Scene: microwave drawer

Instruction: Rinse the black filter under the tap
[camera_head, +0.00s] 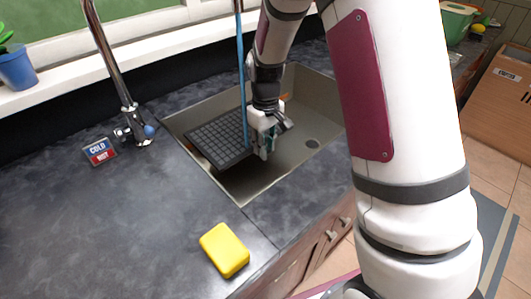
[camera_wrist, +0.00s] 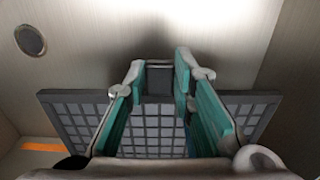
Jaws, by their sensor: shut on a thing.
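The black filter (camera_head: 217,138) is a flat grid panel held tilted inside the grey sink (camera_head: 310,108). My gripper (camera_head: 262,143) is shut on its right edge. In the wrist view, my gripper's teal-padded fingers (camera_wrist: 160,78) close around a dark tab of the filter (camera_wrist: 75,115), and the grid spreads to both sides. The tap (camera_head: 117,72) stands at the sink's left, its neck arching out of the top of the view. A blue water stream (camera_head: 241,75) falls from its spout and meets the filter near its right edge, beside my gripper; the exact contact point is partly unclear.
A yellow sponge (camera_head: 225,250) lies on the dark counter (camera_head: 110,220) in front of the sink. A cold/hot sign (camera_head: 100,151) sits beside the tap base. A blue plant pot (camera_head: 16,69) stands on the window sill. The drain (camera_wrist: 30,40) shows in the wrist view.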

